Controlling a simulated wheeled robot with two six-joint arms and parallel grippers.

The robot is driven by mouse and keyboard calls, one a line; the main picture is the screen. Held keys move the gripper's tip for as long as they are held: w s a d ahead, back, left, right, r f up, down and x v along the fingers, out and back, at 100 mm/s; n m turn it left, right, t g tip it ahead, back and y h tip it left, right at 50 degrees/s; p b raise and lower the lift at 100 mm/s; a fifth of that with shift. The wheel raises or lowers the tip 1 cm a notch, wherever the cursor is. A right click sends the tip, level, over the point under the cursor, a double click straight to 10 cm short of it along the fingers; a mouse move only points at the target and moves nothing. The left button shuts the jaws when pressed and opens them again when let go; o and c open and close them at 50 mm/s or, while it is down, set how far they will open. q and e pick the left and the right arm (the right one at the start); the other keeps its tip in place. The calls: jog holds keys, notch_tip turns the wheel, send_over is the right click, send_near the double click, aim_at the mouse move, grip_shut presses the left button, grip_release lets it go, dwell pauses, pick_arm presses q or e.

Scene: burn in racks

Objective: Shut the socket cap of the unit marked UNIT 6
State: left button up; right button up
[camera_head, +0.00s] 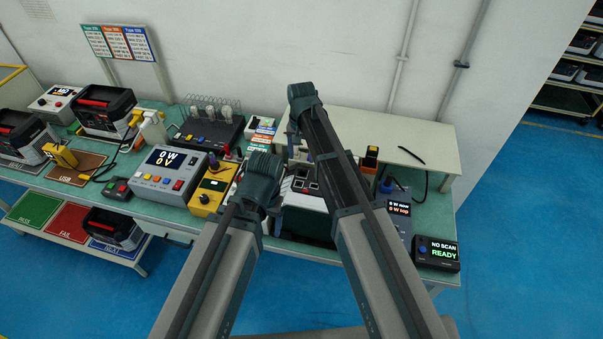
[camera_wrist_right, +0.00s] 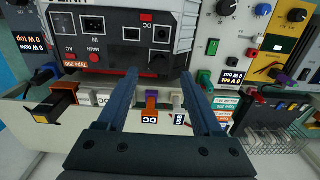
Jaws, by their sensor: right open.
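In the right wrist view a dark unit front panel (camera_wrist_right: 105,35) with a light casing fills the upper left; it carries several sockets and a red button. A round socket (camera_wrist_right: 161,34) sits near its right end, with a small dark piece below it; I cannot tell whether this is the cap. No UNIT 6 marking is legible. My right gripper (camera_wrist_right: 160,75) is open and empty, its fingers pointing at the panel's lower edge. In the head view a unit (camera_head: 303,183) stands on the bench between my arms, partly hidden by them. My left gripper is hidden.
In the head view a meter (camera_head: 163,179) and a yellow box (camera_head: 210,193) stand left of the unit. A READY scanner box (camera_head: 436,252) sits at the bench's right end.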

aim_at(302, 169)
notch_tip(302, 169, down, 6)
jog(key=b, duration=0.4)
jog(key=shift+b, duration=0.4)
jog(key=shift+r, duration=0.1)
